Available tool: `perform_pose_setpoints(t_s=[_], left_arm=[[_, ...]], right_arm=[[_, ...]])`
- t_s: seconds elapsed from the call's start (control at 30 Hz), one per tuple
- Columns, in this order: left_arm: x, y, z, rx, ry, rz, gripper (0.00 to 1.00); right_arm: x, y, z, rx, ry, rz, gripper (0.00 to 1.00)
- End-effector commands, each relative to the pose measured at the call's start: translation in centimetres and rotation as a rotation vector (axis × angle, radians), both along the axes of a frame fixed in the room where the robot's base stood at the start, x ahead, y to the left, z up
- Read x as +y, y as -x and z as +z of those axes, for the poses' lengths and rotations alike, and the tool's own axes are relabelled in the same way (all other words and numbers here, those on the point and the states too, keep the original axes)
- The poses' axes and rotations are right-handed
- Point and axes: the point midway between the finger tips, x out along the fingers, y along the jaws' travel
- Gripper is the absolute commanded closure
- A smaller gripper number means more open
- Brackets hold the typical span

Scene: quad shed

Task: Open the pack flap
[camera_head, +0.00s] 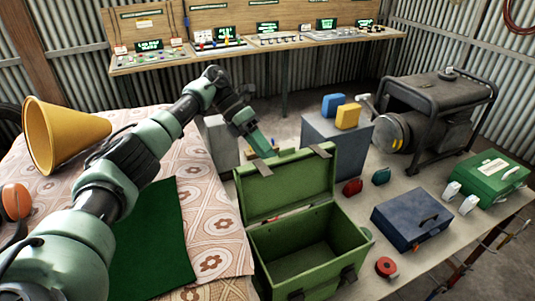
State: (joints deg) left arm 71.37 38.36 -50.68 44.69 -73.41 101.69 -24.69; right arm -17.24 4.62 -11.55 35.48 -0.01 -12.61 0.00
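A green box-shaped pack (308,250) stands at the front middle of the table. Its flap (285,187) stands up along the back edge, with dark straps at its top. The pack's inside is open to view and looks empty. My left arm reaches in from the left, and its gripper (264,147) is just behind the top edge of the raised flap. The flap hides part of the gripper, so I cannot tell whether it touches the flap or how its fingers are set. My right gripper is not in view.
A patterned cloth (215,225) with a dark green mat and a yellow cone (62,138) lies at left. A blue case (411,219), a green case (487,181) and a red roll (386,267) are at right. A grey block (337,145) and a generator (430,115) stand behind.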

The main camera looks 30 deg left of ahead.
Motion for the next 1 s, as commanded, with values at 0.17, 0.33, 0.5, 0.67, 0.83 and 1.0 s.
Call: perform_pose_setpoints(t_s=[0.17, 0.33, 0.5, 0.67, 0.83, 1.0], left_arm=[[0.2, 0.4, -0.8, 0.018, -0.013, -0.006, 0.68], [0.2, 0.4, -0.8, 0.018, -0.013, -0.006, 0.68], [0.9, 0.2, -0.4, 0.014, -0.013, -0.002, 0.68], [2.7, -0.3, 1.7, 0.008, -0.009, 0.005, 0.68], [4.3, -0.7, 3.8, 0.006, -0.007, 0.003, 0.68], [5.0, -0.9, 4.9, 0.004, -0.004, 0.001, 0.68]], right_arm=[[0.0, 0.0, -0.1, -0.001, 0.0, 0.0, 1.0], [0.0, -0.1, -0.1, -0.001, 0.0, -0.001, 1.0], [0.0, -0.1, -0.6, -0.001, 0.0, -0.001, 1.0], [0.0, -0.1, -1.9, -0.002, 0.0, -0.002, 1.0], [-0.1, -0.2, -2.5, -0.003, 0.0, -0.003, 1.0], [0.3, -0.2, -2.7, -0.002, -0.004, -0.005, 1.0]])
